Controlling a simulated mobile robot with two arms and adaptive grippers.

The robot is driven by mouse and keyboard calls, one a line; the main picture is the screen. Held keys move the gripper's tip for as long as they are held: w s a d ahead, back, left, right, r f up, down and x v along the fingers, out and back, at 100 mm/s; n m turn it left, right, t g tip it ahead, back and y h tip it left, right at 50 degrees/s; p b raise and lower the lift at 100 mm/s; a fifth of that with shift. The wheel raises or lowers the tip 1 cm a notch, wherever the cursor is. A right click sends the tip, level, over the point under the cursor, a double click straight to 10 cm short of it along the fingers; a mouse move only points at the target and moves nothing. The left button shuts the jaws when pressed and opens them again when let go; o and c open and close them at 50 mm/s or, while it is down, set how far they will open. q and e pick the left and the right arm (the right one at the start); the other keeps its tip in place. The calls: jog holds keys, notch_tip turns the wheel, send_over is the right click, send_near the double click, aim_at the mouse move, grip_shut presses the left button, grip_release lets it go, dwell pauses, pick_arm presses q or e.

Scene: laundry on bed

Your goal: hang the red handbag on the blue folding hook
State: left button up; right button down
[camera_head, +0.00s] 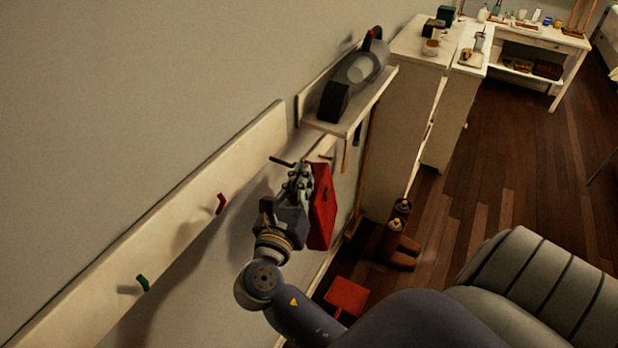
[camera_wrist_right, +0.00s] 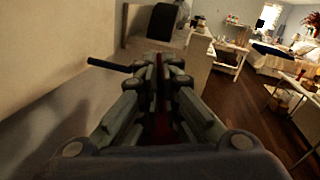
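The red handbag (camera_head: 322,206) hangs beside my right gripper (camera_head: 300,172), on its right side in the head view. In the right wrist view the fingers (camera_wrist_right: 160,72) are close together, with a narrow strip of red between and below them. The bag's handle is mostly hidden by the fingers. A thin dark rod (camera_head: 281,161) sticks out left of the fingertips. It also shows in the right wrist view (camera_wrist_right: 114,65), with a bluish tint. I cannot tell whether it is the blue folding hook or part of the bag. My left gripper is out of view.
A pale wall board (camera_head: 180,218) carries a red hook (camera_head: 221,203) and a green hook (camera_head: 143,283). A shelf (camera_head: 372,103) with a grey appliance (camera_head: 355,78) is just beyond my gripper. Brown boots (camera_head: 398,240) and a red object (camera_head: 346,296) are below.

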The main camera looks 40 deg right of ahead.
aim_at(282, 163)
jog(key=shift+w+a, duration=0.3)
jog(key=shift+w, duration=0.45)
jog(key=shift+w+a+b, duration=0.25)
jog(key=shift+w+b, duration=0.2)
jog(key=shift+w, duration=0.2)
jog(key=w, duration=0.1)
jog(key=w+a+f, duration=0.1)
jog(key=w, duration=0.1)
jog(key=shift+a, duration=0.1)
jog(key=shift+f, duration=0.1)
